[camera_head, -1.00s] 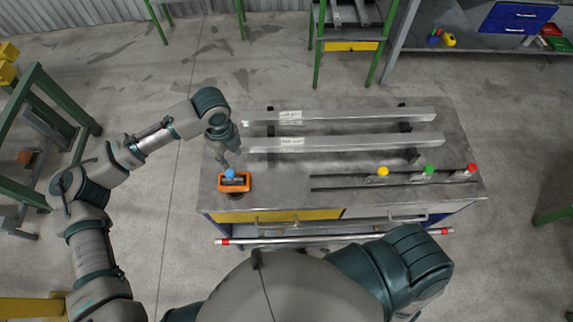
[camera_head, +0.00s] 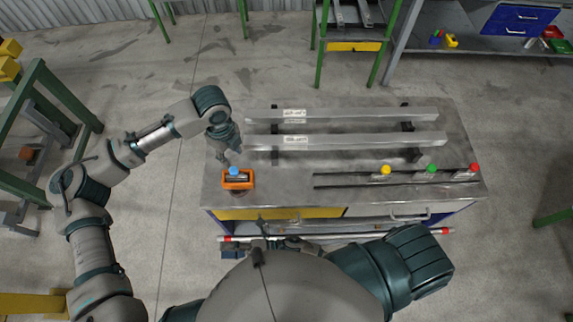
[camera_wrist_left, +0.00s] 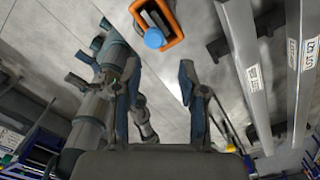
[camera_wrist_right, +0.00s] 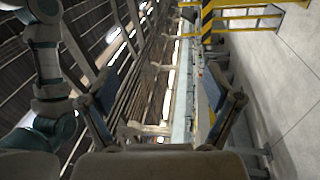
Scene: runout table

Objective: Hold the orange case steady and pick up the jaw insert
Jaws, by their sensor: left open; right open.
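The orange case (camera_head: 238,186) is an open frame on the table's front left corner. A grey piece with a blue knob (camera_head: 234,171) sits in it; I take it for the jaw insert. The left wrist view shows the case (camera_wrist_left: 172,40) and blue knob (camera_wrist_left: 154,38) at the top, beyond the fingertips. My left gripper (camera_head: 229,160) is open and empty, just behind the case, apart from it. My right gripper (camera_head: 236,252) is low in front of the table's front edge, partly hidden by my body. The right wrist view shows its open, empty fingers (camera_wrist_right: 160,88) and no case.
Two long metal bars (camera_head: 345,141) lie across the table behind the case. Yellow (camera_head: 386,169), green (camera_head: 431,168) and red (camera_head: 475,168) knobs stand along dark rails at the right. Drawers and a red-banded front bar (camera_head: 390,233) line the front. The table between is clear.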

